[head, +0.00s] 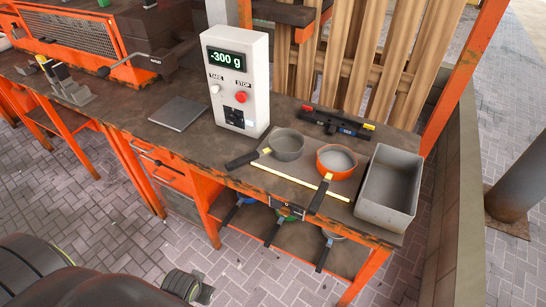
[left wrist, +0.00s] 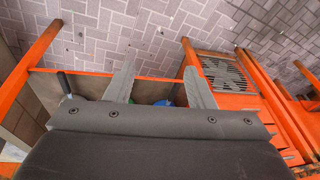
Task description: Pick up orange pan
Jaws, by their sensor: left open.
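The orange pan (head: 337,160) sits on the workbench (head: 300,185), toward its right end in the head view. Its dark and yellow handle points toward the front edge. A grey pan (head: 288,144) lies left of it, its handle pointing left. My left gripper (left wrist: 159,70) shows in the left wrist view with its two fingers apart and nothing between them. I cannot make out the orange pan in that view. My right gripper is in neither view.
A grey metal bin (head: 390,185) stands close right of the orange pan. A white scale box (head: 237,80) reading -300 g stands at the back left. A yellow strip (head: 290,182) crosses the bench before the pans. More pans lie on the lower shelf (head: 265,240).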

